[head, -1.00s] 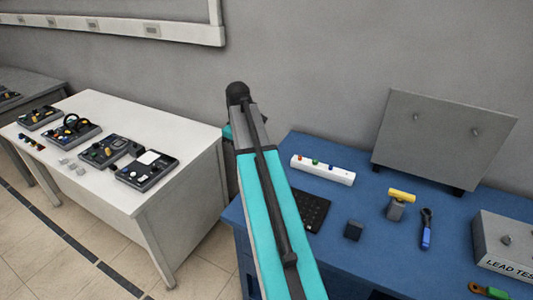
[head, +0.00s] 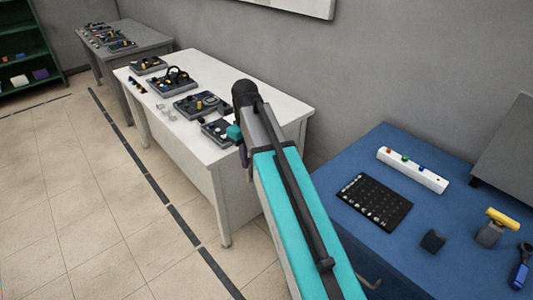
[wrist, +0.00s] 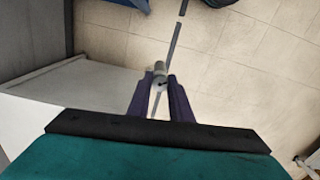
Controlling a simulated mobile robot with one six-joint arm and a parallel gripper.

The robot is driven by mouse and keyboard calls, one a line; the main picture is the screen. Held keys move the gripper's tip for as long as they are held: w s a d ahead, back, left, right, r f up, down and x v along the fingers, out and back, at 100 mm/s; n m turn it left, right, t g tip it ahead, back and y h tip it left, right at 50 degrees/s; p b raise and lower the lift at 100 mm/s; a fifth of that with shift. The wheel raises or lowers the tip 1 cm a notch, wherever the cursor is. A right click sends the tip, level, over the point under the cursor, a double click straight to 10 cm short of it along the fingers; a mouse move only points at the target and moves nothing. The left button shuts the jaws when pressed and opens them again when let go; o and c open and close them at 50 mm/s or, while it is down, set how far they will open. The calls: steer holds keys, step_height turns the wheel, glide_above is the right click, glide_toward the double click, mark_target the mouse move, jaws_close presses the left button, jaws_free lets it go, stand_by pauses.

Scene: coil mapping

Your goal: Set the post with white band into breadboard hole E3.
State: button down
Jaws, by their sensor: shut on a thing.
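My gripper (wrist: 160,98) is shut on a small pale grey post (wrist: 160,68), held between its two dark purple fingers in the wrist view. I cannot clearly make out the post's band. The floor shows beneath the post. In the head view my gripper (head: 243,156) is mostly hidden behind my arm, in front of the white table. The black breadboard (head: 373,202), with rows of holes, lies flat on the blue table, right of my arm and apart from my gripper. Its hole labels are too small to read.
On the blue table (head: 335,182) are a white bar with coloured knobs (head: 412,170), a dark block (head: 432,240), a yellow-topped piece (head: 490,233) and a blue-handled tool (head: 522,268). The white table (head: 285,110) holds several devices. The tiled floor (head: 110,215) at left is open.

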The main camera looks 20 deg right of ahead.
steer(key=a+f+b, duration=0.2)
steer(key=f, duration=0.1)
steer(key=a+f+b, duration=0.1)
steer(key=f, duration=0.1)
steer(key=shift+s+a+b, duration=0.1)
steer(key=shift+a+b, duration=0.05)
steer(key=shift+b, duration=0.2)
steer(key=shift+s, duration=0.1)
